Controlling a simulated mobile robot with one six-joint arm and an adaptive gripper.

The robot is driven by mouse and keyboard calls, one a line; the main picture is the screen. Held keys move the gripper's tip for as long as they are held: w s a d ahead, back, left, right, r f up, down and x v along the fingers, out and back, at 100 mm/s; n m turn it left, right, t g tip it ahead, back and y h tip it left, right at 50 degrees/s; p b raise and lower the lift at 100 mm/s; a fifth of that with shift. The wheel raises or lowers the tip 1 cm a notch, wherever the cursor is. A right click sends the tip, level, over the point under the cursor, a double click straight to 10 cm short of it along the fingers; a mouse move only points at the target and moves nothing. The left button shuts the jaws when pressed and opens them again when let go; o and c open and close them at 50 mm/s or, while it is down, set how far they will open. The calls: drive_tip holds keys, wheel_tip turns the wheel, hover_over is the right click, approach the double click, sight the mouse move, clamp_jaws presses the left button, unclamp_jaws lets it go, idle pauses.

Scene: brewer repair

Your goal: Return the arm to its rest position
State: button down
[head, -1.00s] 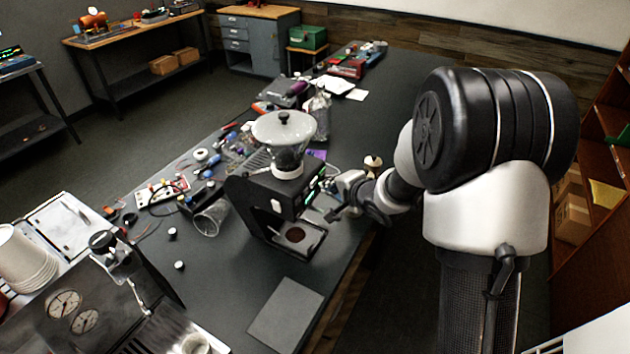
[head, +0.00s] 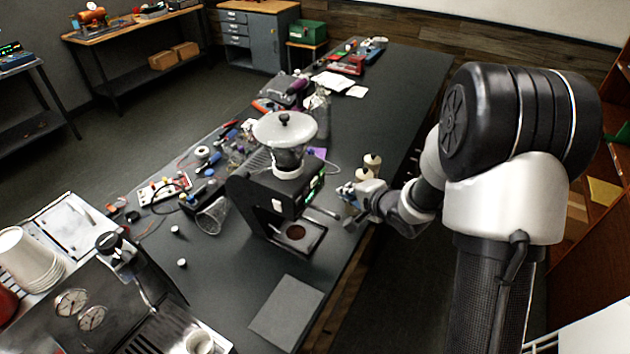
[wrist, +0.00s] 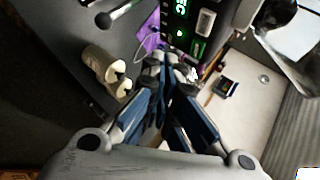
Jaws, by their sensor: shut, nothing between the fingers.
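My gripper (head: 347,196) is shut and empty. It is beside the right side of the black brewer (head: 262,196), with a small gap between them in the head view. My arm reaches in from the right, over the table's edge. In the wrist view my gripper (wrist: 168,68) has its fingertips together, below the brewer's panel with green lights (wrist: 182,32). The brewer carries a clear hopper with a pale lid (head: 284,127), and a brown round patch shows on its base.
A purple item (wrist: 150,40) lies close by. Tools and parts crowd the table's left side. A grey mat (head: 287,312) lies in front. The table's far right part is clear.

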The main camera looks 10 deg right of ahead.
idle(0.3)
drive_tip(key=s+d+r+n+g+h+b, duration=0.1)
drive_tip(key=s+d+r+n+h+b, duration=0.2)
drive_tip(key=s, duration=0.4)
drive_tip(key=s+d+r+n+g+h+b, duration=0.1)
drive_tip(key=s+r+n+g+h+b, duration=0.15)
drive_tip(key=s+r+b, duration=0.35)
drive_tip(key=s+a+f+n+g+b, duration=0.1)
drive_tip(key=s+a+f+n, duration=0.1)
drive_tip(key=s, duration=0.5)
drive_tip(key=s+a+f+n+g+y+b, duration=0.1)
drive_tip(key=s+a+f+n, duration=0.1)
drive_tip(key=s, duration=0.6)
drive_tip(key=s+a+f+n+g+b, duration=0.1)
drive_tip(key=s+a+f+n+b, duration=0.1)
drive_tip(key=s, duration=0.5)
drive_tip(key=shift+s+n, duration=0.25)
drive_tip(key=shift+n, duration=0.3)
drive_tip(key=shift+y, duration=0.25)
